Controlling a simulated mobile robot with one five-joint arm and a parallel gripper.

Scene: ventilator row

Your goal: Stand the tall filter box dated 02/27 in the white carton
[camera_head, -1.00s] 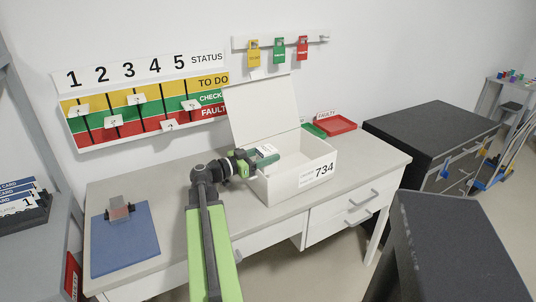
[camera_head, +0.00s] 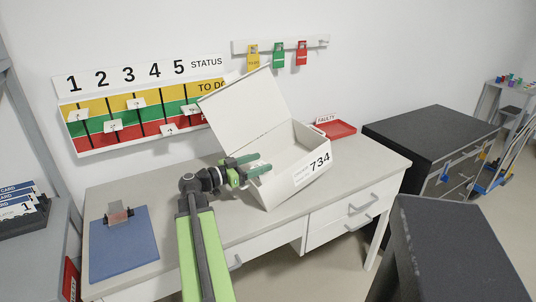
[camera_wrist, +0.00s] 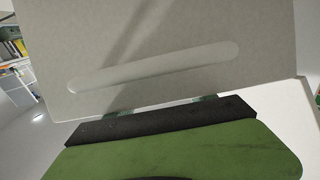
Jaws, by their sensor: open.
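The white carton marked 734 (camera_head: 298,178) is on the desk in the head view, its lid raised. It sits askew, leaning to the left. My gripper (camera_head: 260,164) is open, its green fingers spread at the carton's left side, over its opening. I cannot make out the tall filter box dated 02/27 in either view now; the carton's inside is mostly hidden. In the wrist view a pale panel with a long slot-like mark (camera_wrist: 155,65) fills the area beyond my gripper; I cannot tell whether it is part of the carton.
A blue clipboard (camera_head: 123,248) lies at the desk's left. A red tray (camera_head: 336,130) stands behind the carton at the right. A status board (camera_head: 140,112) and coloured tags (camera_head: 278,55) hang on the wall. Dark cabinets (camera_head: 430,140) stand at the right.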

